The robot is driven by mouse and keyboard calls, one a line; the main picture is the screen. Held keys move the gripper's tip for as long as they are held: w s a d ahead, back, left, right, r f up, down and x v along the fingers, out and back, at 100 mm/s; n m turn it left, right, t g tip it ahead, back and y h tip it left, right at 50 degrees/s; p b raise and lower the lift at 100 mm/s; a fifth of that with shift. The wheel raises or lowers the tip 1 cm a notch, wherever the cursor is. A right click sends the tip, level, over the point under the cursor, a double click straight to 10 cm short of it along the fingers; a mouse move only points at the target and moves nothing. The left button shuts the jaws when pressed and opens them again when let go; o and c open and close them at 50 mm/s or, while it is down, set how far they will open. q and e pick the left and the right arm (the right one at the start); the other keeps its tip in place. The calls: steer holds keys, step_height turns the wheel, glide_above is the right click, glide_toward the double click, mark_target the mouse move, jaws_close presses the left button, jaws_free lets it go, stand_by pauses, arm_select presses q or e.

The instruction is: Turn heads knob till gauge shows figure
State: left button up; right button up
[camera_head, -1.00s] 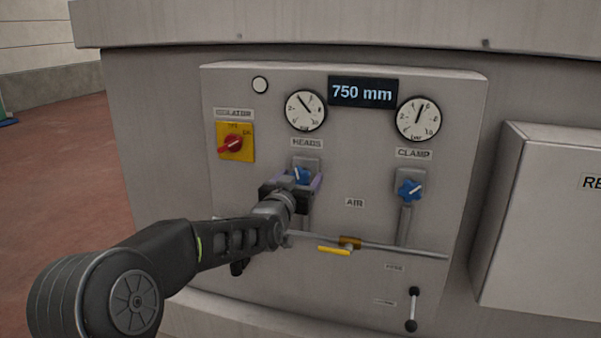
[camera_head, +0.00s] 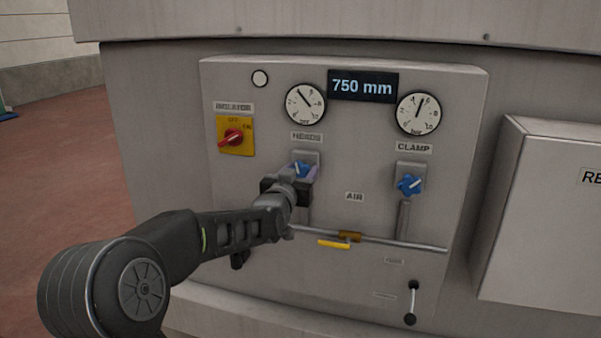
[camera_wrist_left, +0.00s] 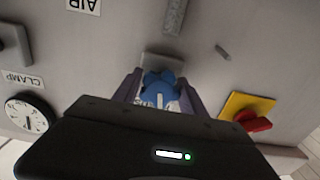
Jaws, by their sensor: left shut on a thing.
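The blue heads knob (camera_head: 301,168) sits under the HEADS label on the grey panel, partly hidden by my left gripper (camera_head: 291,178). My left gripper is shut on the knob, its two fingers on either side of it. In the left wrist view the knob (camera_wrist_left: 160,92) shows between the fingers, with a white pointer line on it. The heads gauge (camera_head: 305,104) is above the knob, its needle pointing to the upper left. The display (camera_head: 363,87) reads 750 mm. My right gripper is out of view.
The blue clamp knob (camera_head: 410,184) and clamp gauge (camera_head: 418,113) are to the right. A red isolator switch (camera_head: 234,137) on a yellow plate is to the left. A yellow-handled air valve (camera_head: 335,244) is below. A light box (camera_head: 545,220) juts out at right.

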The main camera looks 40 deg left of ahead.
arm_select(q)
steer(key=shift+c, duration=1.1)
steer(key=shift+f+n+b, duration=0.2)
steer(key=shift+n+b, duration=0.3)
steer(key=shift+b, duration=0.6)
steer(key=n+b, duration=0.4)
steer(key=b, duration=0.2)
steer(key=shift+f+b, duration=0.1)
steer(key=shift+b, duration=0.25)
steer(key=shift+d+n+b, duration=0.1)
steer(key=shift+n+b, duration=0.6)
steer(key=shift+n, duration=0.2)
steer(key=shift+r+n+b, duration=0.3)
steer(key=shift+n+b, duration=0.25)
steer(key=shift+n, duration=0.55)
